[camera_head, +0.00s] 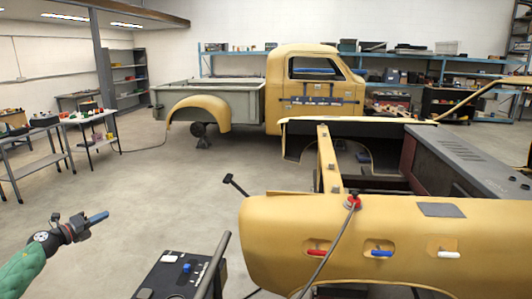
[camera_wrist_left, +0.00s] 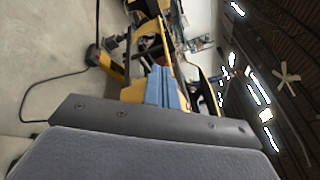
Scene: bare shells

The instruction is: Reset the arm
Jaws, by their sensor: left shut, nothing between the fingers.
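My left arm comes in from the lower left of the head view, with a green sleeve and a dark wrist. My left gripper (camera_head: 98,217) has blue fingers, which are closed together and empty. It is held over open floor, left of the yellow vehicle body, touching nothing. In the left wrist view the blue fingers (camera_wrist_left: 163,90) are seen side by side beyond a dark plate. My right gripper is not in view.
A yellow vehicle body (camera_head: 285,235) with coloured handles fills the lower right. A dark cart (camera_head: 180,278) stands at bottom centre. A yellow truck (camera_head: 310,85) stands behind. Work tables (camera_head: 85,118) are at the left.

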